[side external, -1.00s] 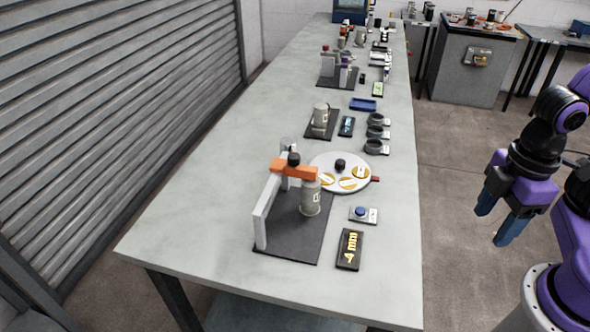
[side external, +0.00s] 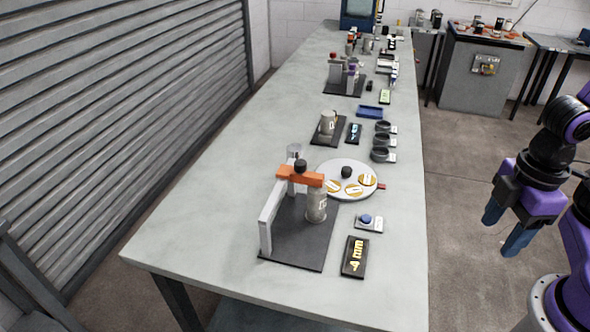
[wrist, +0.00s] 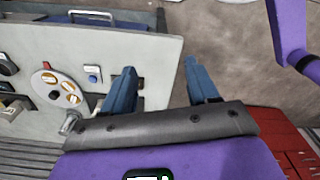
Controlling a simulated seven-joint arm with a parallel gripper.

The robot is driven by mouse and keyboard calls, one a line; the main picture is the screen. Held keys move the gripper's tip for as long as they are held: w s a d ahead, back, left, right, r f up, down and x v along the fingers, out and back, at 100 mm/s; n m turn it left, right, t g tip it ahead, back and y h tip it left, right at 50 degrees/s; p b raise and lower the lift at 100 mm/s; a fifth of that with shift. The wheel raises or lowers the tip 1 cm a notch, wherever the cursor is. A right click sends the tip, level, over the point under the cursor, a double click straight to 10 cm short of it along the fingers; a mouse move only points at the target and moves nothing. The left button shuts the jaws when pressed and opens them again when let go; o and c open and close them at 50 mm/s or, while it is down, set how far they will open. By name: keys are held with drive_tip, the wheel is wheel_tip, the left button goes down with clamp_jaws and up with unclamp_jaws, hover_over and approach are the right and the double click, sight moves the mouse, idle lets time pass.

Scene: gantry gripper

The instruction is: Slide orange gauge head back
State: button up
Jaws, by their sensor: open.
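The orange gauge head (side external: 300,176) is a short orange crossbar with a black knob (side external: 300,166) on top. It sits over a light grey rail (side external: 272,214) on a dark base plate (side external: 297,250). A grey cylinder (side external: 316,205) stands upright beside the rail, under the head's right end. My gripper (side external: 503,234) is open and empty, off the table's right side and well apart from the gauge. In the wrist view my two blue fingers (wrist: 162,86) are spread with nothing between them. The orange head is not clearly visible there.
A round white dial plate (side external: 347,193) with gold discs lies behind the gauge; it also shows in the wrist view (wrist: 57,90). A blue button (side external: 367,219) and a dark display (side external: 355,257) lie to the right. More fixtures line the table's far part. The table's left side is clear.

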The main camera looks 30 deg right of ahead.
wheel_tip(320, 180, up, 8)
drive_tip(key=m, duration=0.1)
hover_over(301, 162)
wheel_tip(301, 162, down, 16)
drive_tip(key=shift+r, duration=0.1)
